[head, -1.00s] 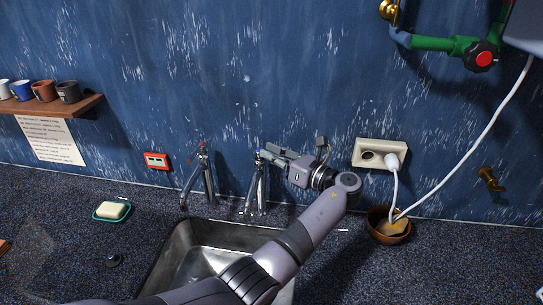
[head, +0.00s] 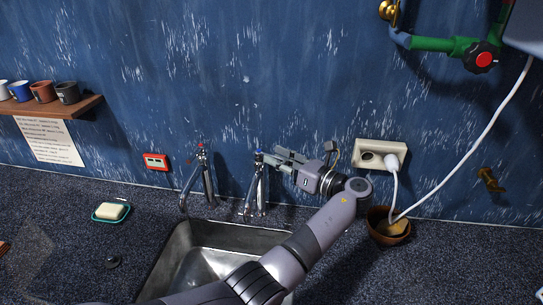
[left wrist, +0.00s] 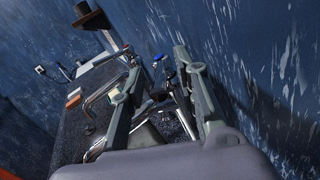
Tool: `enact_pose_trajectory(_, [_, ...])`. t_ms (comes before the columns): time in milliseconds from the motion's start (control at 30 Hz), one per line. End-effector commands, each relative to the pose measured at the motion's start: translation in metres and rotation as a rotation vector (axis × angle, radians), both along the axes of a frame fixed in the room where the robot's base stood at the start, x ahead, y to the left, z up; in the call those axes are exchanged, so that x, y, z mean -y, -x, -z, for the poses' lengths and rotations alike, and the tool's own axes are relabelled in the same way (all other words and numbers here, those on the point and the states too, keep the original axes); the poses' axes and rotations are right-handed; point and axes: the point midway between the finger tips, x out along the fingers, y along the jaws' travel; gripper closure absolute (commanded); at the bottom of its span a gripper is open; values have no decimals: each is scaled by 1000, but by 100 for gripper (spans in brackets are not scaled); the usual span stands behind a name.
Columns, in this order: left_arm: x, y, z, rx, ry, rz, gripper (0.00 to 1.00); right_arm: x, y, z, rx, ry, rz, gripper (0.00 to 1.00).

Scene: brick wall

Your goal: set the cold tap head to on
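The cold tap (head: 256,186) stands behind the sink on the right, and its blue-marked tap head (head: 259,156) is at the top. My left gripper (head: 276,157) is just right of this head, with its fingers pointing left at it. In the left wrist view the blue tap head (left wrist: 157,59) shows beyond and between the two spread fingers (left wrist: 160,68). The fingers look open and empty; whether one touches the head I cannot tell. The red-marked hot tap (head: 202,172) stands to the left. My right gripper is not in view.
The metal sink (head: 172,259) lies below my left arm. A socket with a white plug (head: 372,146) and a brown bowl (head: 379,234) are right of the gripper. A red box (head: 157,162), a soap dish (head: 98,217) and a mug shelf (head: 60,108) are on the left.

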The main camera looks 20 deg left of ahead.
Motion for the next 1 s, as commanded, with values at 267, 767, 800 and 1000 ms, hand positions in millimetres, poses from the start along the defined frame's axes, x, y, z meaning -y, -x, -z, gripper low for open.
enact_pose_trajectory(267, [42,10,0,0,1,2,71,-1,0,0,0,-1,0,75])
enact_pose_trajectory(767, [48,12,0,0,0,0,71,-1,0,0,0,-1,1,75])
enact_pose_trajectory(800, [48,12,-1,0,0,0,71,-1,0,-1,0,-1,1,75])
enact_pose_trajectory(1000, [48,12,-27,1,0,0,71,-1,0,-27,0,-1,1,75])
